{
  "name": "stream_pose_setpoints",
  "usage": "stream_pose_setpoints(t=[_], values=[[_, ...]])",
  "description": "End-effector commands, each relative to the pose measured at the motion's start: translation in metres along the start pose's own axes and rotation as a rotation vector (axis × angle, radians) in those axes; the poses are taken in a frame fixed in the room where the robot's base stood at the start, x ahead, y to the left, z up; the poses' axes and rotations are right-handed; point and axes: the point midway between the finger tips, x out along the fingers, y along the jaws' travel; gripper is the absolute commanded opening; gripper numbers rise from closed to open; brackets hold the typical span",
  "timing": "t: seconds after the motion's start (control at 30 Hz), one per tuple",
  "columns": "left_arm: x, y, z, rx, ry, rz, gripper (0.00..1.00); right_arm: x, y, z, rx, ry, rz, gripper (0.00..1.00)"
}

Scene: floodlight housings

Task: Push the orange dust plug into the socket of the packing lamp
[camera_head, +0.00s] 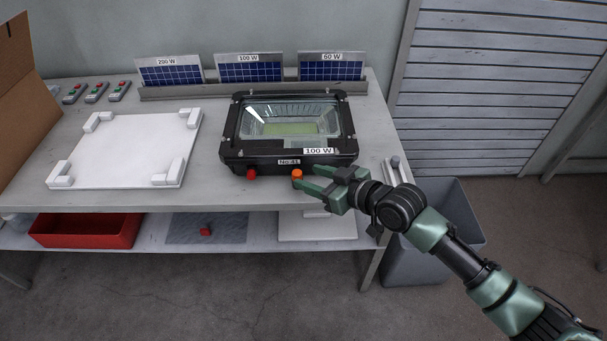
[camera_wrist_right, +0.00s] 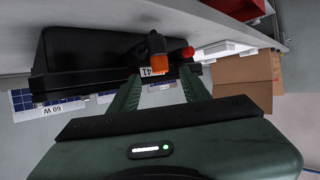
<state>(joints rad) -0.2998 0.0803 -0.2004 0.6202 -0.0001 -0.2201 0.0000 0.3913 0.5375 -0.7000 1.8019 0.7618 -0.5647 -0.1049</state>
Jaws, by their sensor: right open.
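The black floodlight (camera_head: 290,143) lies on the table with its glass up, labelled 100 W and "No 41". The orange dust plug (camera_head: 297,174) is at its front edge, right of a red knob-like part (camera_head: 251,174). In the right wrist view the orange plug (camera_wrist_right: 159,66) sits at the end of a dark stub beside the lamp body (camera_wrist_right: 85,50). How deep it sits cannot be told. My right gripper (camera_head: 306,177) is open, its fingertips on either side of the orange plug, with gaps visible in the wrist view. My left gripper is not in view.
A white board with corner blocks (camera_head: 120,150) lies left of the lamp. Solar panels (camera_head: 250,70) stand in a rack behind it. A red tray (camera_head: 88,231) and a small red part (camera_head: 206,231) are on the lower shelf. A grey bin (camera_head: 432,255) stands right of the table.

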Motion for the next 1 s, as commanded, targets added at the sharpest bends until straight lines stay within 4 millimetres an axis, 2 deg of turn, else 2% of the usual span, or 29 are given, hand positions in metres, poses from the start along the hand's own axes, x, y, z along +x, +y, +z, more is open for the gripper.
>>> stream_pose_setpoints(t=[0.1, 0.3, 0.83, 0.93, 1.0], values=[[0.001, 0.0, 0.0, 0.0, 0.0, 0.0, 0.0, -0.02, 0.0, 0.002, 0.0, -0.002, 0.0, 0.47], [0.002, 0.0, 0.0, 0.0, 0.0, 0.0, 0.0, -0.036, 0.0, 0.001, 0.001, -0.001, 0.0, 0.47], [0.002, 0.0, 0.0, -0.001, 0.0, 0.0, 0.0, -0.037, -0.001, 0.0, 0.001, -0.001, -0.001, 0.47], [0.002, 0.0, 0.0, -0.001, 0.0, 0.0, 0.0, -0.038, -0.011, 0.008, 0.007, -0.02, -0.005, 0.47], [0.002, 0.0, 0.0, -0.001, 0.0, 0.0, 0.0, -0.041, -0.026, 0.022, 0.02, -0.056, -0.006, 0.47]])
